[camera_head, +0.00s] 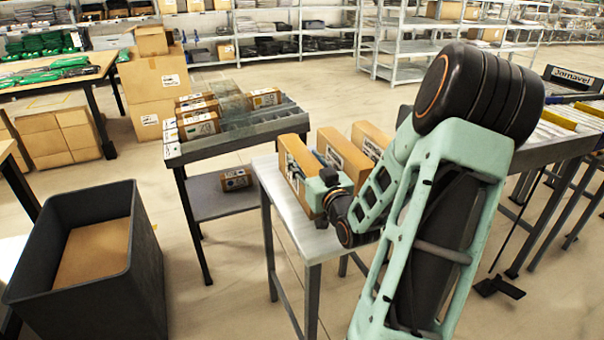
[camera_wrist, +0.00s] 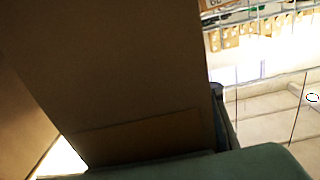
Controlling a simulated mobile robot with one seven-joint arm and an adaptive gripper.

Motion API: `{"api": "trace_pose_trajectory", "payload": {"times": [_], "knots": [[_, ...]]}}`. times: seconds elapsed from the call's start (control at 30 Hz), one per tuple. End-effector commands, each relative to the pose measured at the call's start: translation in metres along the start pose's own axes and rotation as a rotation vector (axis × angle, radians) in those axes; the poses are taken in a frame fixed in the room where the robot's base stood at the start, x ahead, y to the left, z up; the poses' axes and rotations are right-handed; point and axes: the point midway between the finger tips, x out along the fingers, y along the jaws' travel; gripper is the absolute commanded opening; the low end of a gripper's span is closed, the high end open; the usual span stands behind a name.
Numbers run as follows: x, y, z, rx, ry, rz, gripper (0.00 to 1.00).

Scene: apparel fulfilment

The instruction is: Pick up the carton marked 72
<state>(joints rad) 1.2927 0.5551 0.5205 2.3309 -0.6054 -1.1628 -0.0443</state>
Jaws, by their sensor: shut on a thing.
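Three brown cartons stand in a row on a small metal table (camera_head: 311,240): a left carton (camera_head: 292,165), a middle carton (camera_head: 345,152) and a right carton (camera_head: 370,139). White labels with dark print show on them, but I cannot read a 72. My gripper (camera_head: 322,180) is at the near end of the left carton and appears shut on it. In the wrist view the held carton (camera_wrist: 120,70) fills the middle, dark and close, with a dark finger at its right side. Another carton (camera_wrist: 20,120) stands to its left. The far fingertip is mostly hidden.
A grey rack (camera_head: 240,138) with several labelled cartons and clear bins stands behind to the left, with a carton (camera_head: 236,179) on its lower shelf. A dark bin (camera_head: 145,265) is at the front left. A conveyor (camera_head: 545,150) is at the right.

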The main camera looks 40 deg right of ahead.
Motion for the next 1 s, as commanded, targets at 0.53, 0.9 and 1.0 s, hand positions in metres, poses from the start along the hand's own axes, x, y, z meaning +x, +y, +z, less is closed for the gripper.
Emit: {"api": "trace_pose_trajectory", "payload": {"times": [0.53,0.9,1.0], "knots": [[0.0,0.0,-0.003,-0.002,0.004,0.0,0.0],[0.001,-0.001,-0.052,-0.007,0.007,-0.001,0.0],[0.001,-0.001,-0.069,-0.007,0.007,-0.001,0.0]]}}
